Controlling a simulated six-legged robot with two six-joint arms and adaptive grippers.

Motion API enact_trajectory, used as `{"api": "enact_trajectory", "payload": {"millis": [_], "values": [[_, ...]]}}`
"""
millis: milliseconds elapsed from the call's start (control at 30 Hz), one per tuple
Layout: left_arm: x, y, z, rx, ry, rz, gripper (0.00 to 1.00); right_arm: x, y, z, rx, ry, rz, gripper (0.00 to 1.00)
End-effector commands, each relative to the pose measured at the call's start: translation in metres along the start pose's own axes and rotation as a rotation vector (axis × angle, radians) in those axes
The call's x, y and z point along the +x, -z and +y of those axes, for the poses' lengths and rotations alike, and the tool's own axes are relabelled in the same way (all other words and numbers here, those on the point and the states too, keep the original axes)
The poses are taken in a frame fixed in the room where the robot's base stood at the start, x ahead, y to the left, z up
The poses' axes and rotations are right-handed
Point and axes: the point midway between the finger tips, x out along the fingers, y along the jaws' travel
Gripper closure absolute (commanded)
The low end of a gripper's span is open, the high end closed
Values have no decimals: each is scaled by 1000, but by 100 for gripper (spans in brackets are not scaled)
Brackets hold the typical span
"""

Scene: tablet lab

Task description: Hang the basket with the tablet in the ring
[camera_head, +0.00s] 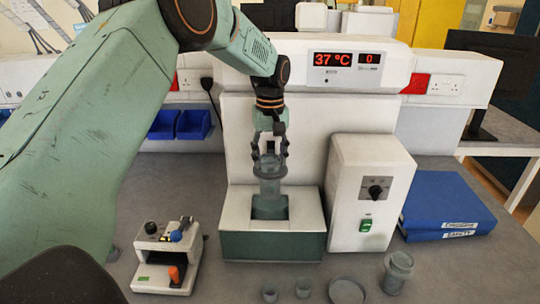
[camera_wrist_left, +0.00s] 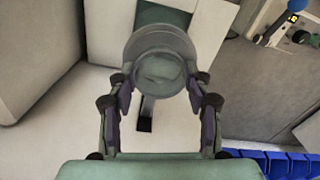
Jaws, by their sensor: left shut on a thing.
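My left gripper (camera_head: 270,153) is shut on the clear basket (camera_head: 269,184) and holds it upright over the opening of the white and green bath unit (camera_head: 238,228). In the left wrist view the two fingers (camera_wrist_left: 160,88) grip either side of the basket's round body (camera_wrist_left: 160,66). The basket's lower end overlaps the dark green opening, so I cannot tell how deep it sits. I cannot make out the tablet in the basket or a separate ring. My right gripper is in neither view.
A white control box (camera_head: 345,205) with a green switch stands close right of the bath. A small white device (camera_head: 165,262) stands front left.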

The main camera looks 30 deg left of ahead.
Motion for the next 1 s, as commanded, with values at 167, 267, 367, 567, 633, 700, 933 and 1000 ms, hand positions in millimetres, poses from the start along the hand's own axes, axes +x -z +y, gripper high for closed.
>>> {"api": "enact_trajectory", "payload": {"millis": [167, 267, 367, 567, 633, 700, 933, 1000], "values": [[0, 0, 0, 0, -1, 0, 100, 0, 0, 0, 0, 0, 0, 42], [0, 0, 0, 0, -1, 0, 100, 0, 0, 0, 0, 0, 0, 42], [0, 0, 0, 0, -1, 0, 100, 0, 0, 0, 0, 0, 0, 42], [2, 0, 0, 0, 0, 0, 100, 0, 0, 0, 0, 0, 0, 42], [2, 0, 0, 0, 0, 0, 100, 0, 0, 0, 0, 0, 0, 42], [2, 0, 0, 0, -1, 0, 100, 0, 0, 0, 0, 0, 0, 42], [2, 0, 0, 0, -1, 0, 46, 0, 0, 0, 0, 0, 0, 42], [2, 0, 0, 0, -1, 0, 40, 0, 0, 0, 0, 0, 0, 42]]}}
